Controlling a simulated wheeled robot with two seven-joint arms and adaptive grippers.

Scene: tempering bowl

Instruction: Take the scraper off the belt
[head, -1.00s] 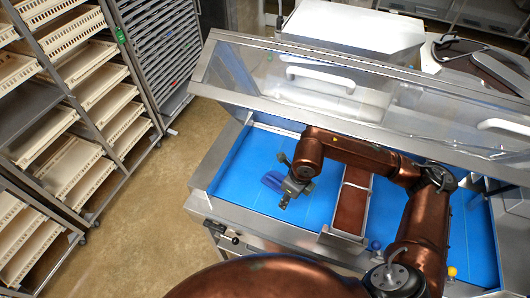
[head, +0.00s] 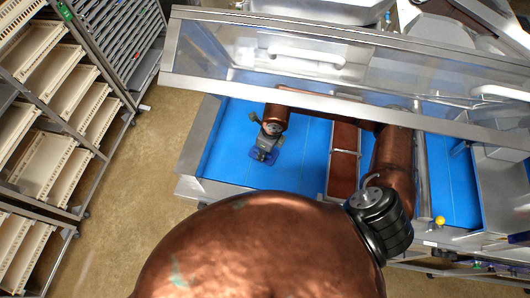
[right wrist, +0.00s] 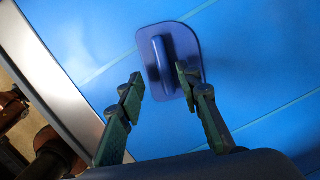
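The scraper (right wrist: 178,42) is a dark blue plate with a raised handle (right wrist: 160,62). It lies flat on the bright blue belt (right wrist: 240,110); the belt also shows in the head view (head: 222,135). My right gripper (right wrist: 158,72) is open and empty, with its fingertips on either side of the handle's near end. In the head view my right gripper (head: 264,152) is over the scraper and partly covers it. Whether the fingers touch the handle I cannot tell. My left gripper is in neither view.
A clear, metal-framed cover (head: 350,75) hangs over the back of the belt, above my right forearm. A reddish-brown strip in a metal frame (head: 343,165) crosses the belt to the right. Metal edges border the belt. Racks of cream trays (head: 75,125) stand at left.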

